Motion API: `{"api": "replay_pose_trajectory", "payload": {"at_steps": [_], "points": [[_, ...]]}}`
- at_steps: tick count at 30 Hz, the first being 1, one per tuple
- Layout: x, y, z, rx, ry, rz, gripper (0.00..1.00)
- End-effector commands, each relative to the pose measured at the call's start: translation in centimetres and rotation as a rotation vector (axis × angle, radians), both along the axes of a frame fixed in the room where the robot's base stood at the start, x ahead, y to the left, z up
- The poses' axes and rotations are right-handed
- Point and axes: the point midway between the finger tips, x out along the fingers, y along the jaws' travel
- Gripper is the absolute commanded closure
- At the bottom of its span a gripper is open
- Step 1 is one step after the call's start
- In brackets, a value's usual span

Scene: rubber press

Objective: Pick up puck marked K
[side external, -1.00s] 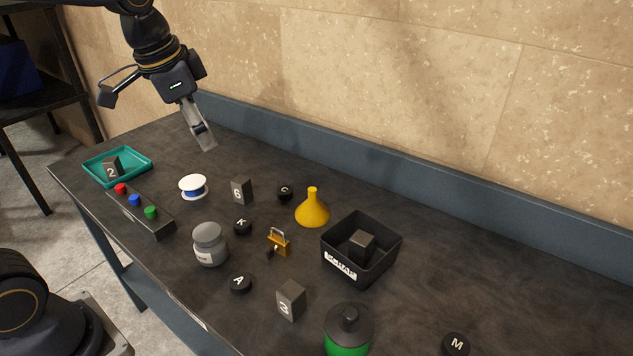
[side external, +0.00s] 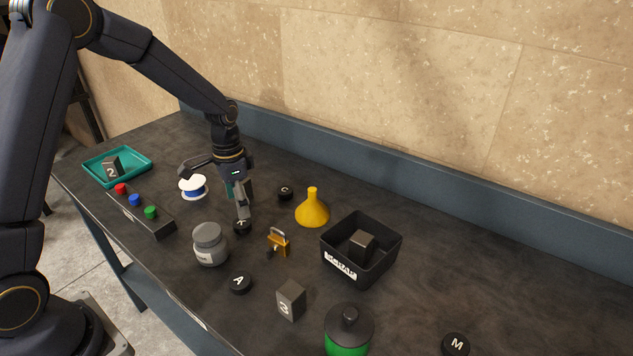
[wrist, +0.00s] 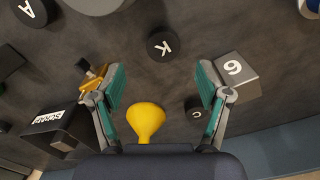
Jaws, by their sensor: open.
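The puck marked K (side external: 242,228) is a small black disc lying flat on the dark table, between the grey jar and the block marked 6. My gripper (side external: 243,212) is above it in the side view, and its finger partly hides the puck. In the wrist view, the K puck (wrist: 163,46) shows whole, beyond and between the fingertips. My gripper (wrist: 161,80) is open there with nothing between the pads. Whether a finger touches the puck cannot be told from the side view.
The block marked 6 (wrist: 236,76) is near the right finger and a brass padlock (wrist: 92,78) near the left. A yellow funnel (side external: 312,208), grey jar (side external: 209,245), puck C (side external: 285,193), puck A (side external: 240,283) and black bin (side external: 371,268) surround the spot. The far right table is mostly clear.

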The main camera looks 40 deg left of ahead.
Motion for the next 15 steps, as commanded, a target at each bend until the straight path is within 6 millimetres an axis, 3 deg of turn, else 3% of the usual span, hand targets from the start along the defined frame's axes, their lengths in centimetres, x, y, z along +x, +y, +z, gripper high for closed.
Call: {"api": "replay_pose_trajectory", "payload": {"at_steps": [7, 15], "points": [[0.0, 0.1, -2.1, 0.000, 0.002, 0.000, 0.24], [0.1, 0.4, -5.9, 0.000, 0.001, -0.001, 0.24]]}}
